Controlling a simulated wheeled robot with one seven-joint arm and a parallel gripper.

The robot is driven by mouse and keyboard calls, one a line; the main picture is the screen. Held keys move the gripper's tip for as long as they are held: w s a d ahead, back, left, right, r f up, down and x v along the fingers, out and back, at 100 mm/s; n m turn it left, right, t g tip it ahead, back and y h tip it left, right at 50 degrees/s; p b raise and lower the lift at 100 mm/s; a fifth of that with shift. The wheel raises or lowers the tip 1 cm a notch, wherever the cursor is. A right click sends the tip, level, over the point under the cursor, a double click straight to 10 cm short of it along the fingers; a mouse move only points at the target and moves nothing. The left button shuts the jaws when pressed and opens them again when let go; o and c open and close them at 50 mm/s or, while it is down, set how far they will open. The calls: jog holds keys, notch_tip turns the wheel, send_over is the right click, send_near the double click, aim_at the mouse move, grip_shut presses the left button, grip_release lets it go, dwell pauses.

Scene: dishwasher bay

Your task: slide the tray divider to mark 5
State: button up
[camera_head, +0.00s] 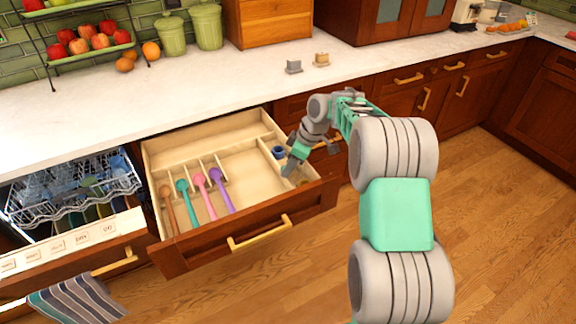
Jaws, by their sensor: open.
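The open drawer holds a pale wooden tray (177,150) with compartments. Short dividers part several utensils on its left side: a brown one (167,203), a teal one (188,205), a pink one (204,196) and a purple one (222,191). A long thin divider (268,158) runs front to back on the right, beside a blue round object (278,152). I cannot tell which divider slides, and no numbered marks are readable. My gripper (290,168) is open, pointing down over the tray's right part, close to the long divider. Whether it touches anything is unclear.
A dishwasher with an extended rack (75,193) stands left of the drawer. A striped towel (75,301) hangs below it. The white counter (215,82) behind carries green canisters, fruit and two small blocks. The wooden floor (500,235) is clear on the right.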

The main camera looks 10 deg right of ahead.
jog(key=shift+o, duration=0.6)
jog(key=shift+a, duration=0.15)
jog(key=shift+r, duration=0.1)
jog(key=v, duration=0.7)
jog(key=shift+r, duration=0.25)
jog(key=shift+s, duration=0.1)
